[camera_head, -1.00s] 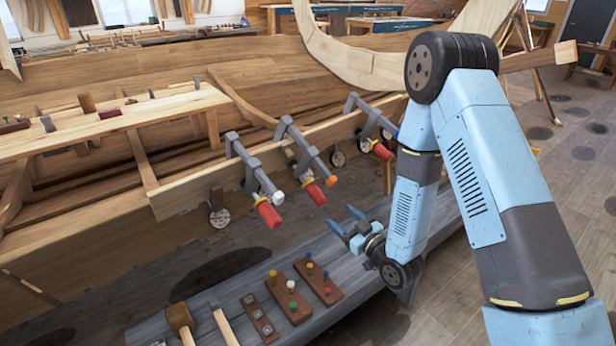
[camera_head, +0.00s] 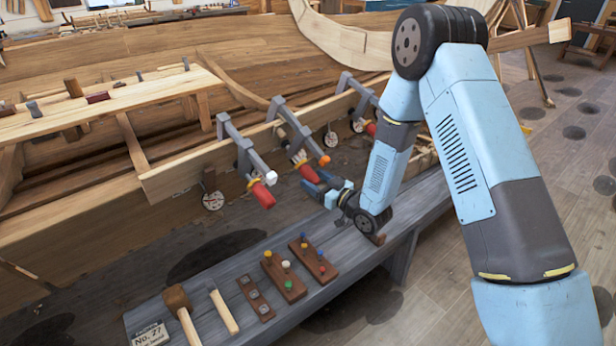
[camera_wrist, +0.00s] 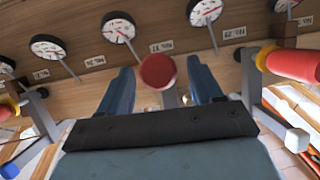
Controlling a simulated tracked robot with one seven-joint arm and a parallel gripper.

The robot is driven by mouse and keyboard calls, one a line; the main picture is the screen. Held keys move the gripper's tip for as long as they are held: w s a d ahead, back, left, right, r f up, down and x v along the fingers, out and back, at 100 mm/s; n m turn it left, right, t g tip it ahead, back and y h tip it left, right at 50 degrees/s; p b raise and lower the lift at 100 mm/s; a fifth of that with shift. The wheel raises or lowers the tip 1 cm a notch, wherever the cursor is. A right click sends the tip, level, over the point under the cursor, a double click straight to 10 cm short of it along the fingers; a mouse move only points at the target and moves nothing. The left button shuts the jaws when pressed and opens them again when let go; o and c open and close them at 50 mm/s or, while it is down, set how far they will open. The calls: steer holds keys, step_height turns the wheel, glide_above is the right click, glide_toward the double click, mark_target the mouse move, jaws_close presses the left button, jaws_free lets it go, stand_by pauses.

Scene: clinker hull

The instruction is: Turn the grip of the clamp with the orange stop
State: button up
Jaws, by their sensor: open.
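The clamp with the orange stop (camera_head: 323,161) is the middle one of three grey clamps on the hull plank. Its red grip (camera_head: 308,173) hangs below the bar, partly hidden by my gripper (camera_head: 314,184). In the wrist view, the round red end of a grip (camera_wrist: 157,72) sits between the two blue fingers of my gripper (camera_wrist: 162,82), nearer the left finger. The fingers are apart, with a gap visible on both sides of the grip. The orange stop is hidden in the wrist view.
The clamp with the white stop (camera_head: 267,177) is to the left; its red grip (camera_wrist: 295,63) is at right in the wrist view. A blue stop (camera_wrist: 10,169) shows at lower left there. Dials (camera_wrist: 118,27) line the hull. The bench below holds a mallet (camera_head: 178,300) and peg boards (camera_head: 284,277).

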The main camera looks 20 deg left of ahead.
mark_target(308, 176)
steer(key=shift+x, duration=1.85)
steer(key=c, duration=1)
steer(key=shift+o, duration=0.2)
steer(key=shift+d, duration=0.1)
steer(key=m+g+y, duration=0.1)
steer(key=g, duration=0.1)
steer(key=shift+g+y, duration=0.3)
steer(key=shift+s+m+g+y, duration=0.15)
steer(key=shift+m+g+y, duration=0.95)
steer(key=shift+g, duration=0.5)
